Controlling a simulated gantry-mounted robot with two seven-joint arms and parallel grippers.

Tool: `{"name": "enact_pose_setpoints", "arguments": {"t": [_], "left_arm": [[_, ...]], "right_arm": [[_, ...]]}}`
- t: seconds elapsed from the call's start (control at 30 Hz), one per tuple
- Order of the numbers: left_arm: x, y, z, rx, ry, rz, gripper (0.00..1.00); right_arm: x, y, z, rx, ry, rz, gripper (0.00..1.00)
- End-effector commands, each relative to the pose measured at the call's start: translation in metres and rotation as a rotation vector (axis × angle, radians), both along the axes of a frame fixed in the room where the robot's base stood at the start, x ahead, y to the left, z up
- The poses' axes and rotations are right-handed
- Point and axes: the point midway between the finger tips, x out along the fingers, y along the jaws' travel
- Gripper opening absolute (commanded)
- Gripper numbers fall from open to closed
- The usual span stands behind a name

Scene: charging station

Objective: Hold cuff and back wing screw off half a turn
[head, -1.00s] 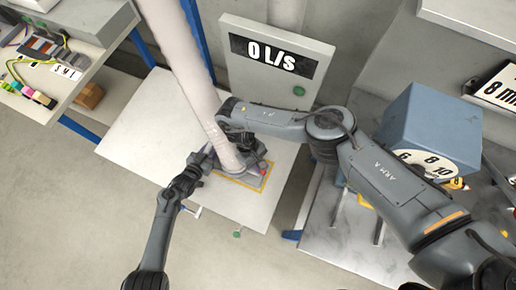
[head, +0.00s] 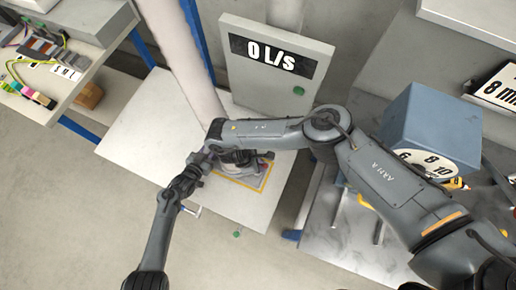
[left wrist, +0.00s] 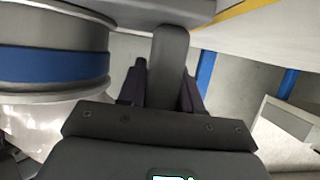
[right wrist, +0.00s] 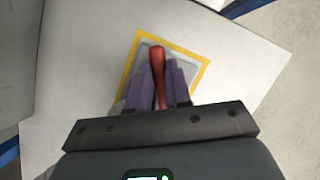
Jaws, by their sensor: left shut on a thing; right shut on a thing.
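A pale hose (head: 180,70) comes down to a grey fitting (head: 240,160) on the white table; my right arm partly hides it. In the left wrist view the cuff (left wrist: 50,65) is a grey cylinder with a blue band, with translucent hose (left wrist: 40,125) at its lower end. My left gripper (left wrist: 165,85) is beside the cuff, shut on a dark grey bar (left wrist: 170,55). My right gripper (right wrist: 160,82) is shut on a red wing or lever (right wrist: 158,62), likely the back wing screw, above the yellow-framed area. In the head view both grippers are hard to see.
A yellow frame (head: 237,184) marks the white table (head: 135,130). A panel reading 0 L/s (head: 270,65) stands behind. A blue-grey box (head: 430,120) stands on the right bench, and a shelf with cables (head: 80,65) is at the left.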

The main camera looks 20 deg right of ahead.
Motion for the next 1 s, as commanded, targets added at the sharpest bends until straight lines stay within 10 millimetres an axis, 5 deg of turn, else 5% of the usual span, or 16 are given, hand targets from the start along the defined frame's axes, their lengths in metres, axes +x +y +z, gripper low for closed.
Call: {"name": "enact_pose_setpoints", "arguments": {"t": [0.4, 1.0], "left_arm": [[-0.0007, -0.0007, -0.0004, 0.0, 0.001, -0.002, 0.0], [-0.0007, -0.0009, -0.0004, 0.0, 0.001, -0.002, 0.0]], "right_arm": [[0.0006, 0.0004, 0.0002, 0.002, 0.0, 0.251, 0.0], [0.0009, 0.0004, 0.0001, 0.001, -0.001, 0.309, 0.0]]}}
